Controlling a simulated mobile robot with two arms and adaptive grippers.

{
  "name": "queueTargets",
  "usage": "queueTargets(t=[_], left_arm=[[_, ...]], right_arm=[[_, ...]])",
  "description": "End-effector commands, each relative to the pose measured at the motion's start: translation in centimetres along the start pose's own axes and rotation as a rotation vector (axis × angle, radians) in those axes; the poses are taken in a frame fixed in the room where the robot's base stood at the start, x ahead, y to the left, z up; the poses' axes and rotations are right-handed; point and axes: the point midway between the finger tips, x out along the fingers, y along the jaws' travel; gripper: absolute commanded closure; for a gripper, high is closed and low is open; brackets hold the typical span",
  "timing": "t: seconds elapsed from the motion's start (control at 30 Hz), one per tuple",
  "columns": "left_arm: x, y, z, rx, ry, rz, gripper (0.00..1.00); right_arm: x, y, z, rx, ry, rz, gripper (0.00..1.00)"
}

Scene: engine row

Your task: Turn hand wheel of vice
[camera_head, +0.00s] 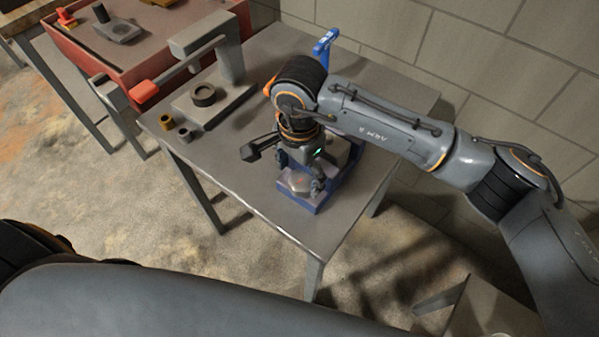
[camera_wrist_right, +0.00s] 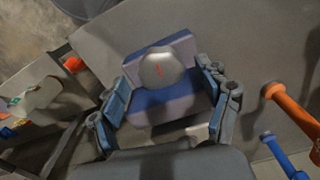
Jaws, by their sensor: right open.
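A blue block-like fixture (camera_head: 301,203) stands near the front edge of the grey table and seems to be the vice. A rounded grey knob with a red mark sits on it; it shows in the right wrist view (camera_wrist_right: 161,69). I cannot tell whether this knob is the hand wheel. My right gripper (camera_head: 303,172) points down over the fixture. In the wrist view its open fingers (camera_wrist_right: 166,82) are on either side of the knob; contact is unclear. Part of the fixture is hidden behind the gripper. My left gripper is not in view.
A grey press-like device (camera_head: 222,92) stands at the table's left, with small cups (camera_head: 184,135) beside it. A red bench (camera_head: 150,45) stands behind left. A blue-handled tool (camera_head: 325,44) and an orange-handled one (camera_wrist_right: 292,110) are nearby. The table's right rear is bare.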

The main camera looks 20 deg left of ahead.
Motion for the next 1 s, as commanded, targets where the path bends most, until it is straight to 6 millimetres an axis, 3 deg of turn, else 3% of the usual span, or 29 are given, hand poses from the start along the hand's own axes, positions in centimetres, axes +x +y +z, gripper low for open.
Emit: queueTargets(t=[0.2,0.47,0.73,1.0], left_arm=[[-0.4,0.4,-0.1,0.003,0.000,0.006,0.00],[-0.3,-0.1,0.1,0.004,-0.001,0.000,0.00],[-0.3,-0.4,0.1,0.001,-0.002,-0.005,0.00],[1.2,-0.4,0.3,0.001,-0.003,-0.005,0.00]], right_arm=[[1.6,0.0,0.0,0.000,0.000,0.000,0.24],[1.8,0.0,0.0,0.000,0.000,0.000,0.24],[1.8,0.0,0.0,0.000,0.000,0.000,0.75],[2.1,-0.1,-0.1,0.074,0.002,-0.002,0.78]])
